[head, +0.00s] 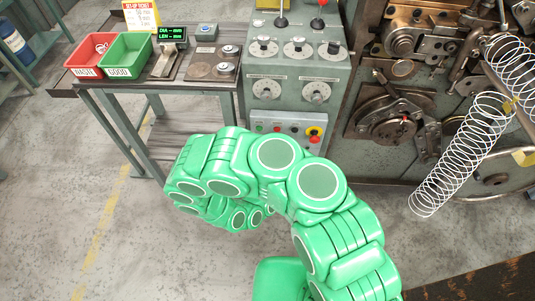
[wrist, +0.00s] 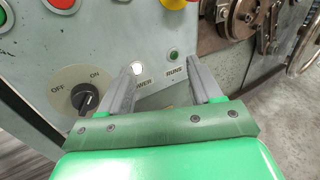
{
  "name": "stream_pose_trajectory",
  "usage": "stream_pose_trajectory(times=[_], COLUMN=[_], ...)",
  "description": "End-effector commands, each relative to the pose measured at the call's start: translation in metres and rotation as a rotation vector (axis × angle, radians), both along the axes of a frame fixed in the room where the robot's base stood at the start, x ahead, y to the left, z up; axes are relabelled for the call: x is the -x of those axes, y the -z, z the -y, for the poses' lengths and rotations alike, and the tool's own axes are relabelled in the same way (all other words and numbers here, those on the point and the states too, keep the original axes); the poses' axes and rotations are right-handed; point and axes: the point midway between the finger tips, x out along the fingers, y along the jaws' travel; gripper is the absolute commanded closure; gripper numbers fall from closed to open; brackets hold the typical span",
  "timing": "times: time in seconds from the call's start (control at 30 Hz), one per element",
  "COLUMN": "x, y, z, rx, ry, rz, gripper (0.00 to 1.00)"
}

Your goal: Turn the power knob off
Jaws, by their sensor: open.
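The power knob (wrist: 86,97) is a black rotary knob on a round beige plate marked OFF at left and ON at upper right, in the wrist view. A whitish lamp (wrist: 137,67) above the POWER label looks lit. My gripper (wrist: 165,68) is open and empty, in front of the panel to the right of the knob. Its left finger is nearer the knob and overlaps the POWER label. I cannot tell whether it touches the panel. In the head view my green arm hides the gripper, and I cannot make out the knob.
The control panel (head: 266,118) has a yellow and red emergency stop (head: 314,133) and red and green buttons. A green lamp (wrist: 173,54) sits by the right finger. The coiler machine (head: 365,150) with long springs (head: 460,150) stands right. Open floor (head: 60,210) lies left.

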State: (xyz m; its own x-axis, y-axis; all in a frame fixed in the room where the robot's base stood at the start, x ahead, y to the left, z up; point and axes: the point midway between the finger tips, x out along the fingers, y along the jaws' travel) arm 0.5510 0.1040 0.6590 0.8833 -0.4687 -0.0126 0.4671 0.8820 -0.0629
Motion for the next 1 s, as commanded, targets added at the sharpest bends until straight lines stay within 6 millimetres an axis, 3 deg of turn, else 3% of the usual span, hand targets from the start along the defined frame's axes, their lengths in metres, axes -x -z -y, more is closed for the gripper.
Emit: stream_pose_trajectory(times=[0.2,0.33,0.57,1.0], x=[0.017,0.025,0.019,-0.035], y=[0.023,0.03,0.032,0.032], z=[-0.065,-0.087,-0.093,-0.088], rx=[0.106,0.128,0.134,0.132], ry=[-0.303,-0.395,-0.421,-0.418], rz=[-0.023,-0.025,-0.026,-0.025], gripper=[0.36,0.36,0.36,0.36])
